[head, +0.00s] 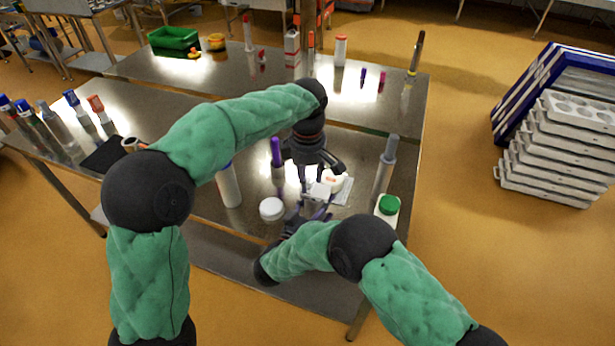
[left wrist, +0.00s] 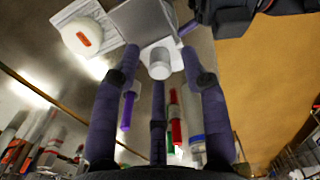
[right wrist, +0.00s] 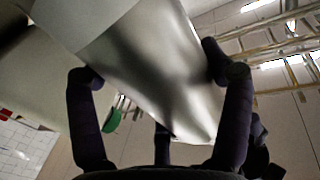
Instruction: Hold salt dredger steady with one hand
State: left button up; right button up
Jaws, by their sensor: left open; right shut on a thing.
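The salt dredger, which I take to be the pale grey, box-like thing (head: 319,191), is at the front of the near table. My right gripper (head: 308,212) is shut on it from the near side. In the right wrist view the shiny grey body (right wrist: 155,60) fills the space between the fingers. In the left wrist view its grey face (left wrist: 145,22) shows, with a short white cylinder (left wrist: 158,64) beside it. My left gripper (head: 318,170) is open above it, with the fingers spread and nothing between the tips. The dredger's lower part is hidden.
A white thing with an orange mark (head: 334,181) sits on a ribbed white mat, close right of the dredger. A white jar (head: 272,209), white bottle (head: 229,186), purple-topped tube (head: 277,152), grey tube (head: 386,165) and green-lidded jar (head: 387,207) stand around it.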

pick_arm(q)
jog(key=shift+f, duration=0.3)
grip_shut()
jog(key=d, duration=0.2)
jog(key=s+d, duration=0.1)
jog(key=d, duration=0.2)
jog(key=shift+s, duration=0.15)
grip_release()
jog(key=shift+a+r, duration=0.1)
notch_tip(320, 180, up, 12)
dwell(0.5)
